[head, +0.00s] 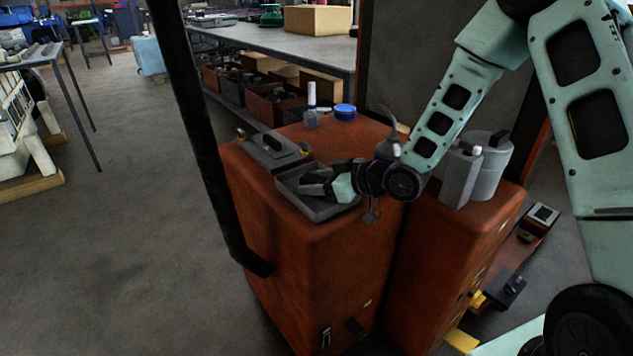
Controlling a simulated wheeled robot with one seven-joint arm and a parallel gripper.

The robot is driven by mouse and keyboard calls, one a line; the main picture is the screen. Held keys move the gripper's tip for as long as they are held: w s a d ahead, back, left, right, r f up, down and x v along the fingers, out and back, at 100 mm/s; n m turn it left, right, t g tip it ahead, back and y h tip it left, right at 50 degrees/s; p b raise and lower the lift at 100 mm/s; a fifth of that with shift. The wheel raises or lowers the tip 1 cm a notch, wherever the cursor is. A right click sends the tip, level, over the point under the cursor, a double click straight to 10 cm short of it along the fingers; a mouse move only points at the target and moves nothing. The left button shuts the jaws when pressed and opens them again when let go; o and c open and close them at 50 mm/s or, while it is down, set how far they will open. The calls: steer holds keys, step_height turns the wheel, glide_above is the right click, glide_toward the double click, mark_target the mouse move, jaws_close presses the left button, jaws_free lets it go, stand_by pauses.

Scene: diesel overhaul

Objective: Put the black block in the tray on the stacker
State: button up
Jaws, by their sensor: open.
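The grey tray (325,213) is an open shallow box on top of the orange stacker body (345,255). My gripper (308,184) reaches in from the right, with its dark fingers over the tray, low and close to its inside. The jaws are open. Dark shapes at the fingers blend together, so I cannot tell a black block apart from the fingers there. The gripper covers part of the tray's inside.
On the stacker top, a grey lidded case (270,150) stands behind the tray, with a blue-lidded tin (345,112) and a white-topped bottle (311,105) beyond. A grey canister (487,168) stands to the right. A black post (200,120) rises at left. Open floor lies left.

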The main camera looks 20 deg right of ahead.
steer(key=p+v, duration=0.1)
steer(key=v, duration=1)
steer(key=shift+r, duration=0.1)
steer(key=s+a+g+h, duration=0.1)
steer(key=a+g+h, duration=0.1)
steer(key=a, duration=0.1)
steer(key=s+a+g+h, duration=0.1)
steer(key=a, duration=0.1)
steer(key=shift+s+f+h, duration=0.3)
steer(key=shift+s+f, duration=0.05)
steer(key=s+a+r+g+h, duration=0.2)
steer(key=s+a+g, duration=0.1)
steer(key=s, duration=0.9)
steer(key=s+a+r+g+h, duration=0.2)
steer(key=s+a+g, duration=0.2)
steer(key=s, duration=0.8)
steer(key=shift+a+r+h, duration=0.3)
steer(key=shift+a+r, duration=0.05)
steer(key=shift+a, duration=0.05)
steer(key=shift+w+r, duration=0.1)
